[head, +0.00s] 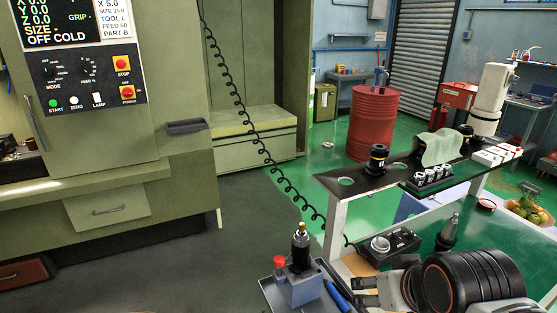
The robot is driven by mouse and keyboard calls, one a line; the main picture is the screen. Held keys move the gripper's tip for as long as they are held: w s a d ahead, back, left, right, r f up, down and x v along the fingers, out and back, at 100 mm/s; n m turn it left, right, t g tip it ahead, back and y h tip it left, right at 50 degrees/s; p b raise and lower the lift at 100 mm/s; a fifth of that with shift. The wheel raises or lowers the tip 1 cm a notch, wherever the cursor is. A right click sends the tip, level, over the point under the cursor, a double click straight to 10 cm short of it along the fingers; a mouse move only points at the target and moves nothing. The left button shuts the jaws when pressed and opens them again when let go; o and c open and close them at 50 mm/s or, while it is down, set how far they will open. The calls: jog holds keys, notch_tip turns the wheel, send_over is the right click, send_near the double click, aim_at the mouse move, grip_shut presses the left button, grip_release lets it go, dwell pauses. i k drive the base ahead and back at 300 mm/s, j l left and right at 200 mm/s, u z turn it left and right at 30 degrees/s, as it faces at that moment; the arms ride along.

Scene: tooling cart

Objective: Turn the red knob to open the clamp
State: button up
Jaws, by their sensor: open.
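The red knob (279,262) sticks up at the left side of a grey clamp block (303,288) at the bottom centre of the head view. A dark tool holder (300,248) with a brass-coloured tip stands upright in the block. My gripper (360,292) is at the bottom edge, to the right of the block, with its fingers pointing left. It is open, apart from the knob, and I see nothing between its fingers. Its lower part is cut off by the picture edge.
The clamp block stands on a grey tray (268,285) with a blue-handled tool (337,296) beside it. A control pendant (390,245) and another tool holder (447,234) are on the green cart top (425,225). A raised black shelf (335,185) is behind.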

aim_at(280, 263)
jog(key=i+j, duration=0.1)
jog(key=j, duration=0.9)
jog(key=i+j+u, duration=0.1)
jog(key=j, duration=0.4)
